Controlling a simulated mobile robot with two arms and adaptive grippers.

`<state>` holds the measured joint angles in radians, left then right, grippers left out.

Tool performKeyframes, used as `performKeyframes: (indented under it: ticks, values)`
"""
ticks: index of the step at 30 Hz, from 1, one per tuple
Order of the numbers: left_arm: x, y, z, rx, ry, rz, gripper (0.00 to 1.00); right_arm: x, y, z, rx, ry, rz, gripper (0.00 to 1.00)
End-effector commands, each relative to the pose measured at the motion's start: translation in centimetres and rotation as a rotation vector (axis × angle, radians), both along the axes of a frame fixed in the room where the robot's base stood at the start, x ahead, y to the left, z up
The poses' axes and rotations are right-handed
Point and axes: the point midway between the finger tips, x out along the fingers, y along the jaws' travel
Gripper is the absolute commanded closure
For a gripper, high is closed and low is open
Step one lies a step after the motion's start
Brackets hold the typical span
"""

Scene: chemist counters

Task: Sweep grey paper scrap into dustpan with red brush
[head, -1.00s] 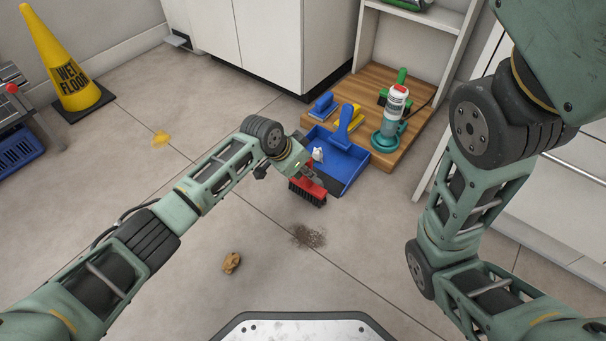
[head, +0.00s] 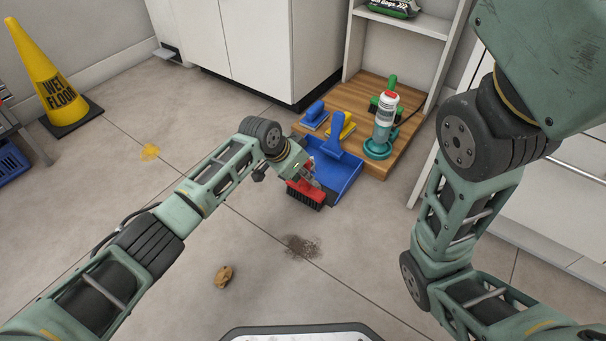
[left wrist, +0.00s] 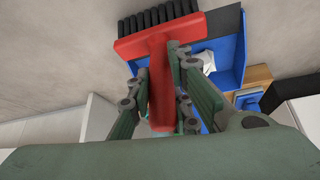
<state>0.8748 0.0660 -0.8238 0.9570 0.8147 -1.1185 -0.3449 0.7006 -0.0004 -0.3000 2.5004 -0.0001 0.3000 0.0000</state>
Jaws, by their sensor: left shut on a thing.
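My left gripper (head: 309,178) is shut on the handle of the red brush (head: 303,194). The brush has dark bristles and is low over the floor, at the front left edge of the blue dustpan (head: 345,172). In the left wrist view, the brush (left wrist: 160,42) shows with its handle between the fingers (left wrist: 158,82). The pale grey crumpled paper scrap (left wrist: 207,61) appears inside the dustpan (left wrist: 232,62) there, partly covered by a finger. In the head view the scrap is hidden behind my gripper. My right arm shows, but its gripper is out of view.
A dark dirt patch (head: 302,246) and a brown crumpled piece (head: 223,276) lie on the floor. A yellow spill (head: 149,152) and a wet floor cone (head: 47,75) are at left. A wooden board (head: 400,130) holds brushes and a bottle. Floor in front is otherwise open.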

Motion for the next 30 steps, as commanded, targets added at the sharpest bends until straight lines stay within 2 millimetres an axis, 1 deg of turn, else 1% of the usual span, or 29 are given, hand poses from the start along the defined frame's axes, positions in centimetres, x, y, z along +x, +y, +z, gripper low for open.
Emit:
performKeyframes:
  ticks: [4, 12, 16, 26, 30]
  values:
    - [0.3, -0.2, 0.0, -0.002, -0.003, 0.0, 1.0, 0.0, 0.0, -0.4, 0.0, 0.0, 0.0, 0.6]
    - [1.6, -1.3, 0.3, -0.001, -0.002, -0.001, 1.0, 0.0, 0.0, -2.1, 0.0, 0.0, 0.0, 0.6]
    - [2.0, -1.5, 0.5, -0.001, -0.002, 0.001, 1.0, 0.0, 0.0, -2.3, 0.0, 0.0, 0.0, 0.6]
    - [2.0, -1.6, 0.6, -0.001, -0.002, -0.001, 1.0, 0.0, 0.0, -2.3, 0.0, 0.001, 0.0, 0.6]
    - [2.7, -2.1, 0.6, -0.002, -0.004, 0.0, 1.0, 0.0, 0.0, -3.1, 0.0, 0.001, 0.0, 0.6]
